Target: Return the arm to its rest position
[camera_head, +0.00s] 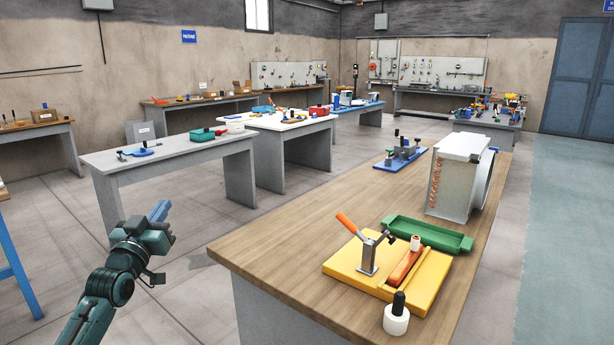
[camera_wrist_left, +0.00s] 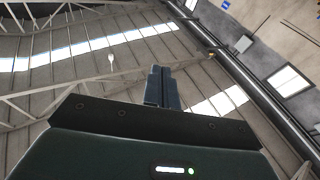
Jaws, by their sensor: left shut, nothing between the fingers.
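My left arm comes in from the lower left in the head view. Its gripper (camera_head: 160,210) points up and is off the left side of the wooden workbench, over the floor, away from everything on the bench. In the left wrist view the two fingers (camera_wrist_left: 162,88) are together, with nothing between them, against the roof beams and ceiling lights. My right gripper is in neither view.
On the wooden workbench (camera_head: 290,270) are a yellow fixture (camera_head: 350,265) with an orange-handled clamp, a green tray (camera_head: 428,234), a white finned unit (camera_head: 455,180), a blue-based tool (camera_head: 400,155) and a white black-topped piece (camera_head: 397,318). A grey table (camera_head: 105,162) stands behind my left gripper.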

